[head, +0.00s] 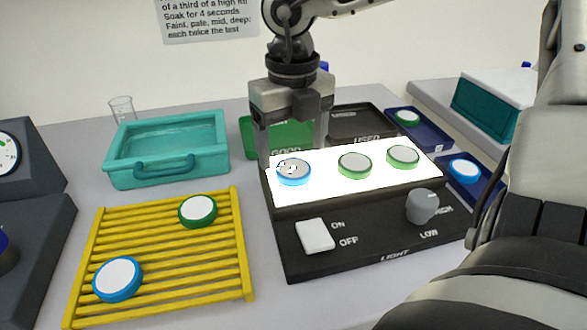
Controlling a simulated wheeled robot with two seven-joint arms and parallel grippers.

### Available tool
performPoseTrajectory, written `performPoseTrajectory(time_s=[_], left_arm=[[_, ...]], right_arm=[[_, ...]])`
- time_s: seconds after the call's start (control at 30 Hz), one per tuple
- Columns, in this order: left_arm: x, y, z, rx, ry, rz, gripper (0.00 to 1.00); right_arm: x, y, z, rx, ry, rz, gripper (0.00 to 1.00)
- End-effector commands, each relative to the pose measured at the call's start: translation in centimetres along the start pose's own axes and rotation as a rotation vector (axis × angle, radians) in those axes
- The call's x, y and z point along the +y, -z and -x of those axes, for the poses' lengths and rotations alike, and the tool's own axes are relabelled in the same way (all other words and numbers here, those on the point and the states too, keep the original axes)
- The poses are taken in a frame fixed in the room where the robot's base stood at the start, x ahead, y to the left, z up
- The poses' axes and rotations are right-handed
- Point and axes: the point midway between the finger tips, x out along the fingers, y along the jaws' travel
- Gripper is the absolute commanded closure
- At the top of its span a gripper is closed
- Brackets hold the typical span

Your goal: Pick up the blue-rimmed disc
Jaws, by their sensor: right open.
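Three blue-rimmed discs show in the head view. One blue-rimmed disc (293,173) lies at the left end of the lit panel and has grey marks on its pale face. Another blue-rimmed disc (118,281) lies on the yellow rack, and a third blue-rimmed disc (464,169) lies in a blue tray at the right. My right gripper (291,150) points down, open and empty, with its fingers just above or behind the disc on the panel. I cannot tell its exact height over the disc. My left gripper is not in view.
Two green-rimmed discs (355,165) (403,157) share the light box (380,245), which has a switch and knob. The yellow slatted rack (242,240) also holds a green-rimmed disc (198,211). A teal basin (165,150), beaker (122,109), green GOOD tray (250,138) and dark USED tray (357,122) stand behind.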

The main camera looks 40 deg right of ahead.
Motion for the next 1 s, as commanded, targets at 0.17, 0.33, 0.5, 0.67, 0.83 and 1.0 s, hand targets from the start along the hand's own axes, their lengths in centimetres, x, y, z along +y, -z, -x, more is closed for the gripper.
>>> performPoseTrajectory(time_s=[0.17, 0.33, 0.5, 0.67, 0.83, 1.0], left_arm=[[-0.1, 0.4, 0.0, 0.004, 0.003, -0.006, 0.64], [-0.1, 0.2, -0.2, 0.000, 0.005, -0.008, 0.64], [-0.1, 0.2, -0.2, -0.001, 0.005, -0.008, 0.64], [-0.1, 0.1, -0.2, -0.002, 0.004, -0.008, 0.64], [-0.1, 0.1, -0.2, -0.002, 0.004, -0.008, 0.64], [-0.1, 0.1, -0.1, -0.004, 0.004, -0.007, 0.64]], right_arm=[[-0.1, 0.3, -2.6, 0.004, -0.001, -0.001, 0.21], [-0.1, 0.2, -3.3, 0.000, -0.001, 0.000, 0.21], [-0.1, 0.2, -3.3, 0.000, -0.001, 0.000, 0.24], [-0.1, 0.2, -3.3, 0.000, -0.001, 0.000, 0.68], [-0.1, 0.2, -3.3, 0.000, -0.001, 0.000, 0.69], [-0.1, 0.2, -2.9, -0.001, -0.001, -0.001, 0.69]])
